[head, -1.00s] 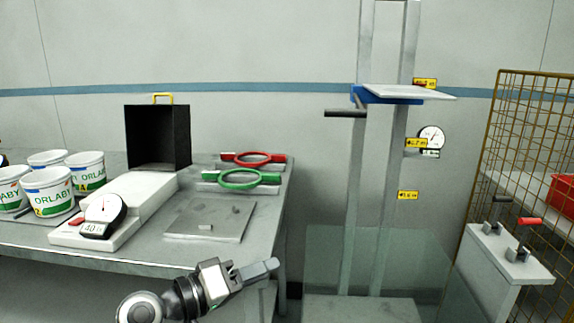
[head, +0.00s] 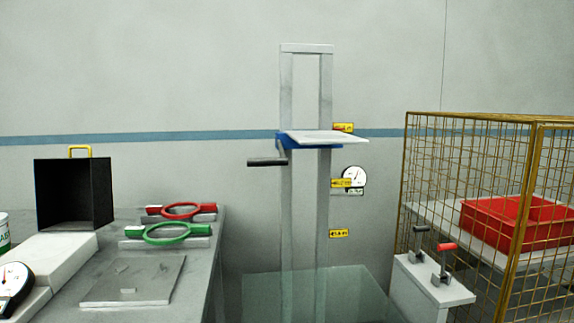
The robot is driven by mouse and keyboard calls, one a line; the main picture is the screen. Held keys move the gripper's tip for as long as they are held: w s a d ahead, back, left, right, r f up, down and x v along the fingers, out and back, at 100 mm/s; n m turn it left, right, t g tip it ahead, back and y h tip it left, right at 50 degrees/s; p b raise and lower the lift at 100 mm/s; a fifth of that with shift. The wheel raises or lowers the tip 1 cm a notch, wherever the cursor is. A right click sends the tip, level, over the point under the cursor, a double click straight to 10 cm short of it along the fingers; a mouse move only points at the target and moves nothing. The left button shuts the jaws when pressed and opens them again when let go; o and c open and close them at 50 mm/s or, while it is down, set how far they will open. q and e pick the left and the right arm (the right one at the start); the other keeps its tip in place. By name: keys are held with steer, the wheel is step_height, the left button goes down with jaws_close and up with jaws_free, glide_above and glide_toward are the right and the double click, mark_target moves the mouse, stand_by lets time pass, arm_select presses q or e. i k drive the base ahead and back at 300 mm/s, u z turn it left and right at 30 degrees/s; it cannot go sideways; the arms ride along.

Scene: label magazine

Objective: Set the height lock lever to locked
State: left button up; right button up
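A tall grey frame (head: 286,215) with two uprights stands against the wall in the middle of the head view. A blue carriage (head: 285,141) on it bears a flat white shelf (head: 326,137). A black-gripped handle (head: 267,162) sticks out to the left just below the carriage. At the lower right a grey pedestal (head: 425,290) carries a lever with a black grip (head: 421,229) and a lever with a red grip (head: 446,247), both roughly upright. I cannot tell which of these is the height lock lever. Neither of my grippers is in view.
A bench (head: 195,300) at left holds a black box (head: 75,190), a red ring tool (head: 182,210) and a green ring tool (head: 168,234). A clear panel (head: 310,297) stands before the frame. A wire cage (head: 512,290) with a red crate (head: 490,232) stands at right.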

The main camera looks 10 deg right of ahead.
mark_target(421, 228)
steer(key=z, duration=0.9)
steer(key=k, duration=0.45)
steer(key=z, duration=0.45)
steer(key=i, duration=0.35)
steer(key=u, duration=0.15)
